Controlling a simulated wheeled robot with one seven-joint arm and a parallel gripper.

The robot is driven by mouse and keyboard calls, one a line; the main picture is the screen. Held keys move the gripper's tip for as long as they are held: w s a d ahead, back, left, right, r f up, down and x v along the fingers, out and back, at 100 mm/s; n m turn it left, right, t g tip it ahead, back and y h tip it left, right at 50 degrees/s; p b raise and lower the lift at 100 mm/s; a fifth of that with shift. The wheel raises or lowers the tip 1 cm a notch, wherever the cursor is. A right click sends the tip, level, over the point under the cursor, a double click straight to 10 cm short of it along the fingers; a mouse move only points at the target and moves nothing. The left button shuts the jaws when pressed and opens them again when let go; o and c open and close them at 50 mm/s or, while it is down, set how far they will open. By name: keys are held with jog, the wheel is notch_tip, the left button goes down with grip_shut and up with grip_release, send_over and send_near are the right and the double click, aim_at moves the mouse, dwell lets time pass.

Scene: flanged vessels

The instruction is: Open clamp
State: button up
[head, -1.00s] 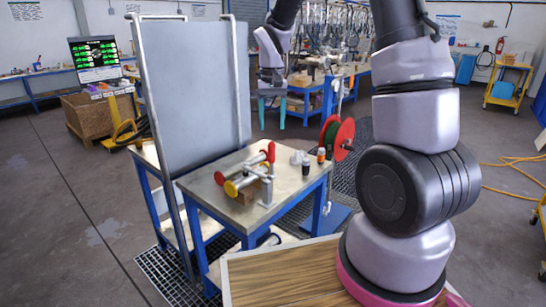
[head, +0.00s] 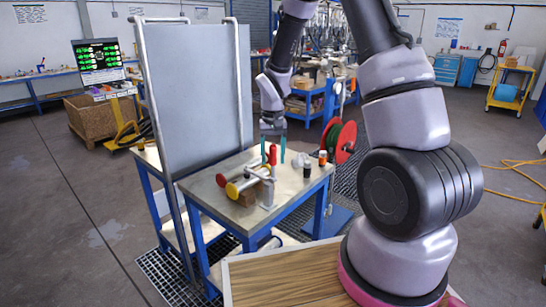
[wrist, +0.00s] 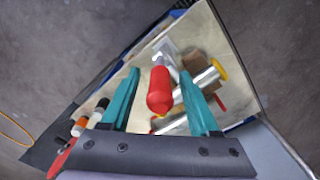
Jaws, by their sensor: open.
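My gripper (head: 273,150) has teal fingers and is open above the table. In the wrist view my gripper (wrist: 160,76) has one finger on each side of the handle, with visible gaps. The clamp's lower part is partly hidden behind the handle there.
The table (head: 213,182) has bare metal at its left. A black bottle (head: 307,170) and an orange-and-white bottle (head: 322,159) stand right of the clamp, near a red reel (head: 346,141). A tall grey panel (head: 192,95) rises along the table's left side.

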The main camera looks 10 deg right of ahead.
grip_shut()
dwell(1.4)
